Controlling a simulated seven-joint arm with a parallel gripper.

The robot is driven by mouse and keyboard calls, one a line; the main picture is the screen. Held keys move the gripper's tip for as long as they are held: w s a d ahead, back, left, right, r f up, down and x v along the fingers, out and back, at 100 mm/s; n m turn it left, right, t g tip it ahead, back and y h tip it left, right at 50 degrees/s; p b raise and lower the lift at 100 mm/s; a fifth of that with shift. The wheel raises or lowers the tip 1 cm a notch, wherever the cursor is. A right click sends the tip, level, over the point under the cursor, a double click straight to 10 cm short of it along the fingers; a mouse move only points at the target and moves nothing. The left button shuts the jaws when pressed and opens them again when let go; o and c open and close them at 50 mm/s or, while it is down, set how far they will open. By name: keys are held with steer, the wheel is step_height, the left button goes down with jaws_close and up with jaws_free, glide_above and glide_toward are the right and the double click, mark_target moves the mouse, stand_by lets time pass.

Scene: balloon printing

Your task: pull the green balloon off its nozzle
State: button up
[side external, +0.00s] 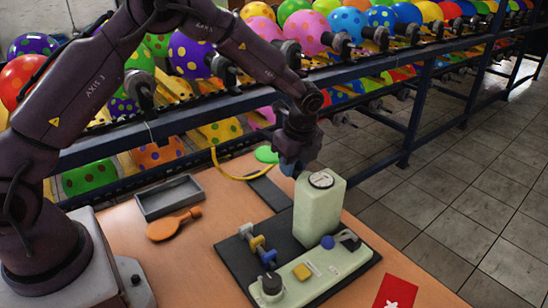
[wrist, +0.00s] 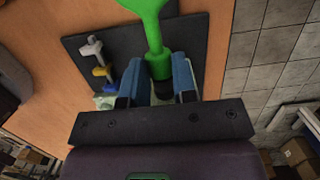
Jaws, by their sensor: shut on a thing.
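The green balloon (wrist: 147,8) is flat and limp, with a round head and a narrow neck. In the side view its head (side external: 266,154) shows just left of my gripper (side external: 290,168). In the wrist view the neck runs down between the blue fingers of my gripper (wrist: 158,64), which are closed around it. A black piece, apparently the nozzle (wrist: 163,88), sits below the neck between the fingers. The neck meets this piece; I cannot tell how far it covers it. In the side view the fingers hide the neck and nozzle.
A pale green machine (side external: 320,212) on a dark mat (side external: 229,252) stands close to my gripper. A yellow hose (side external: 228,176) curves towards my gripper. A grey tray (side external: 168,200) and orange paddle (side external: 172,225) lie left. A balloon rack (side external: 410,120) stands behind; a red card (side external: 396,292) lies in front.

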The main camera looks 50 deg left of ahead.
steer(key=shift+a, duration=0.2)
steer(key=shift+a, duration=0.35)
steer(key=shift+r, duration=0.1)
step_height(320, 180, up, 17)
stand_by(1.0)
steer(key=shift+a, duration=0.1)
